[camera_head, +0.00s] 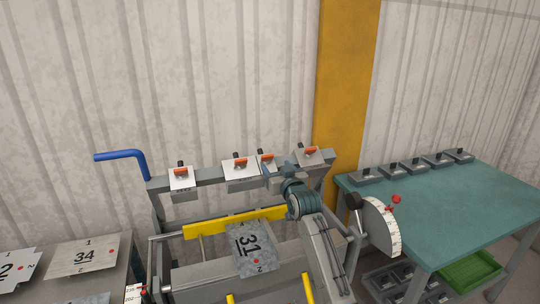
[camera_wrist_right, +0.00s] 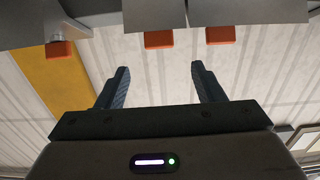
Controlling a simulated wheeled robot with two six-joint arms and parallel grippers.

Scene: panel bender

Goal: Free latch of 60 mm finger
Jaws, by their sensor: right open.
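Several grey bender fingers with orange latches hang along the top beam (camera_head: 210,174) of the panel bender: a far-left finger (camera_head: 181,182), two close together in the middle (camera_head: 237,172) (camera_head: 265,162), and one at the right (camera_head: 311,158). Their size marks are too small to read, so I cannot tell which is 60 mm. My right gripper (camera_head: 270,171) is at the beam, just below the narrow middle finger. In the right wrist view its jaws (camera_wrist_right: 160,82) are open and empty, with orange latches (camera_wrist_right: 158,39) (camera_wrist_right: 221,34) beyond the tips. My left gripper is out of view.
A grey sheet marked 31 (camera_head: 249,248) lies on the bender by a yellow bar (camera_head: 225,224). A blue crank handle (camera_head: 122,156) sticks out left. A teal table (camera_head: 450,205) with spare fingers (camera_head: 412,165) stands right; a plate marked 34 (camera_head: 82,257) lies left.

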